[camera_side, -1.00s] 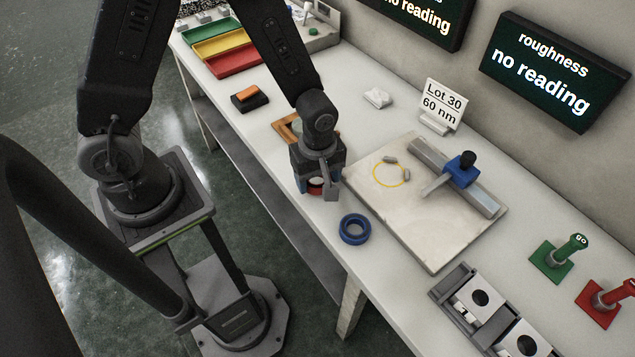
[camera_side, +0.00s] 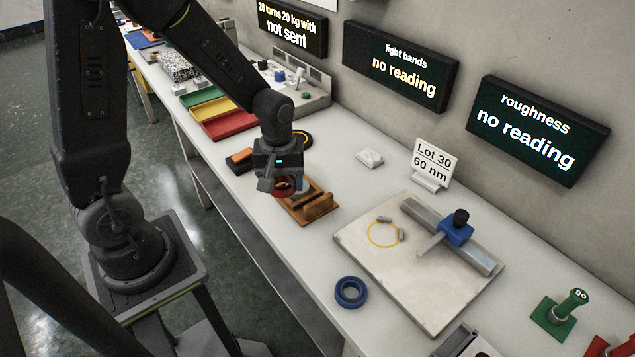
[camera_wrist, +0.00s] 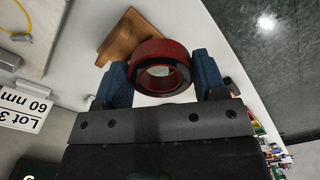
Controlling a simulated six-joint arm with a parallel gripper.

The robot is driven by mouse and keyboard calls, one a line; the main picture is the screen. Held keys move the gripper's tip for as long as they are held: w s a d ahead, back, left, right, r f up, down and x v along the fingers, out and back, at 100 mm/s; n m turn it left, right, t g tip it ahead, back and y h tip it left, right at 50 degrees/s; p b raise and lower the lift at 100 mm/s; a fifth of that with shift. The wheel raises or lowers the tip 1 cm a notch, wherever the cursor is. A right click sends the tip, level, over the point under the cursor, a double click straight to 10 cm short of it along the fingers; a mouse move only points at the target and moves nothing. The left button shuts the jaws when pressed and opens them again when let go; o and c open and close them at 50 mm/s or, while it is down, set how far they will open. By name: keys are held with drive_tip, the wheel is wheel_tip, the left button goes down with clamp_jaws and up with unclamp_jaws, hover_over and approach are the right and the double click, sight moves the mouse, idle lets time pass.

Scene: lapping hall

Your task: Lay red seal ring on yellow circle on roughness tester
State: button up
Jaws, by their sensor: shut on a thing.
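The red seal ring (camera_wrist: 160,56) is between the blue fingers of my gripper (camera_wrist: 161,80) in the wrist view, gripped from both sides. In the side view my gripper (camera_side: 287,184) holds the red ring (camera_side: 283,191) in the air near a brown wooden block (camera_side: 317,209), and the ring is partly hidden by the gripper. The roughness tester (camera_side: 420,303) is a pale plate with a rail and a blue slide, to the right of my gripper. The yellow circle (camera_side: 370,239) is on the plate's left part, with two small grey pieces at its edge.
A blue ring (camera_side: 351,292) lies on the bench left of the plate. A lot sign (camera_side: 434,162) and a white lump (camera_side: 369,158) stand behind. Green, yellow and red trays (camera_side: 229,122) are at the far left. The bench between wooden block and plate is clear.

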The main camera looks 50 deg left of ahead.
drive_tip(key=w+m, duration=0.2)
drive_tip(key=m, duration=0.1)
drive_tip(key=w+f+m, duration=0.1)
drive_tip(key=w+m, duration=0.1)
drive_tip(key=m, duration=0.1)
drive_tip(key=w+f+m, duration=0.1)
drive_tip(key=w+m, duration=0.1)
drive_tip(key=m, duration=0.1)
drive_tip(key=shift+w+d+f, duration=0.1)
drive_tip(key=shift+d+f, duration=0.05)
drive_tip(key=shift+d, duration=0.05)
drive_tip(key=shift+w+f+m, duration=0.25)
drive_tip(key=shift+w+m, duration=0.25)
drive_tip(key=shift+m, duration=0.4)
drive_tip(key=w+a+r+m, duration=0.2)
drive_tip(key=w+a+r, duration=0.1)
drive_tip(key=a, duration=0.5)
hover_over(342, 196)
wheel_tip(342, 196, down, 6)
drive_tip(key=shift+f, duration=2.1)
